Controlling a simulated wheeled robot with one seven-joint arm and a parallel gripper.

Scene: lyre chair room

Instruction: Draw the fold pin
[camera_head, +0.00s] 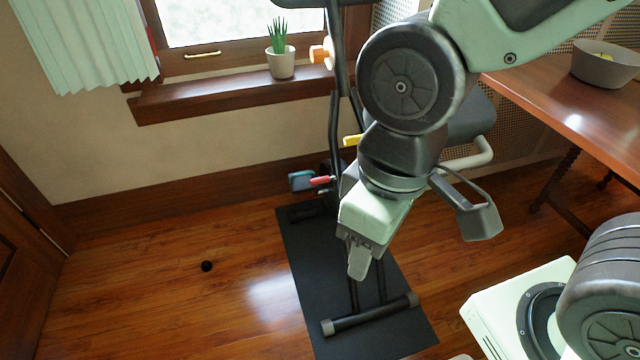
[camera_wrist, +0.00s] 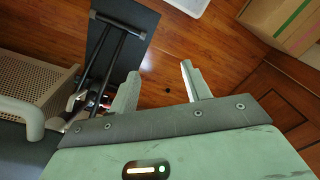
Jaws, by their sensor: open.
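A dark folding exercise bike (camera_head: 334,120) stands on a black mat (camera_head: 310,262) below the window, partly hidden behind my arm. Low on it a red-handled part (camera_head: 321,180) sticks out beside a blue-grey pedal (camera_head: 301,181). A yellow part (camera_head: 352,140) sits higher on the frame. I cannot tell for sure which is the fold pin. My gripper (camera_head: 358,264) hangs in front of the bike, pointing down, and holds nothing. In the wrist view my gripper's fingers (camera_wrist: 160,74) are apart with floor between them. The bike's legs (camera_wrist: 122,24) and a small red patch (camera_wrist: 104,101) show left of the fingers.
A wooden table (camera_head: 545,90) with a grey bowl (camera_head: 600,68) stands at the right. A potted plant (camera_head: 281,62) is on the windowsill. A small black ball (camera_head: 207,266) lies on otherwise open floor at left. A cardboard box (camera_wrist: 275,20) shows in the wrist view.

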